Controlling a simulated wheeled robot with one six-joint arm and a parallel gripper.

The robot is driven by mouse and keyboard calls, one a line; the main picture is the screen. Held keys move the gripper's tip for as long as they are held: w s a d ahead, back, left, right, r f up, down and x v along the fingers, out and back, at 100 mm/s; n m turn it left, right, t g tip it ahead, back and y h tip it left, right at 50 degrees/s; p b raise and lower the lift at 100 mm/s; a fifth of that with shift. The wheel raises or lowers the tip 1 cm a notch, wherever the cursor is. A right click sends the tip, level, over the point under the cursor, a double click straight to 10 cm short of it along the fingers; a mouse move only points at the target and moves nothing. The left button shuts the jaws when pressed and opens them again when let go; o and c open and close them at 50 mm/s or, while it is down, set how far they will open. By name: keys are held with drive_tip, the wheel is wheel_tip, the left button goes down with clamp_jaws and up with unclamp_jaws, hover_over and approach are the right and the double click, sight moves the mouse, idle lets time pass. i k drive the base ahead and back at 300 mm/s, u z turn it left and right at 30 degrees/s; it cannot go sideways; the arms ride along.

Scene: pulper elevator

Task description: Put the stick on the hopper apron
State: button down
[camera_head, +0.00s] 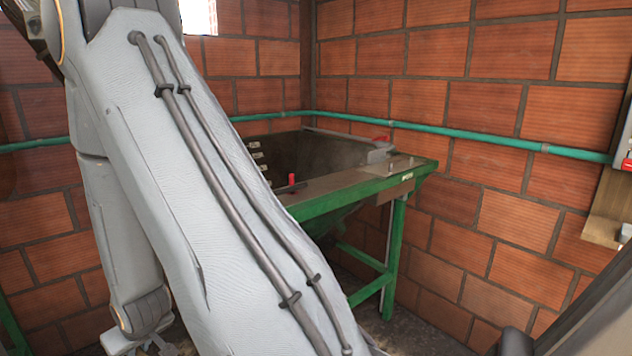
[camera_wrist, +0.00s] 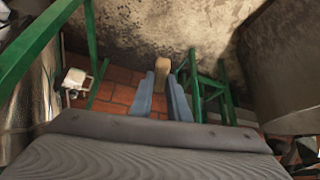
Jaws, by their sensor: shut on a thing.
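My gripper (camera_wrist: 163,88) shows in the wrist view with its two blue-grey fingers closed on a tan stick (camera_wrist: 162,66). The stick's rounded end stands out between the fingertips; the rest is hidden by the fingers and my wrist. In the head view the grey hopper (camera_head: 325,148) sits in a green frame against the brick corner. Its flat apron (camera_head: 335,182) runs along the near side, partly hidden by my arm.
A small red part (camera_head: 291,180) stands at the apron's edge by my arm. A green pipe (camera_head: 480,139) runs along the walls. Green frame legs (camera_head: 391,265) stand below the hopper. In the wrist view, green bars (camera_wrist: 30,55) and a shiny metal cylinder (camera_wrist: 38,88) are at the left.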

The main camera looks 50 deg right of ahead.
sight(346, 179)
drive_tip(key=z, duration=1.2)
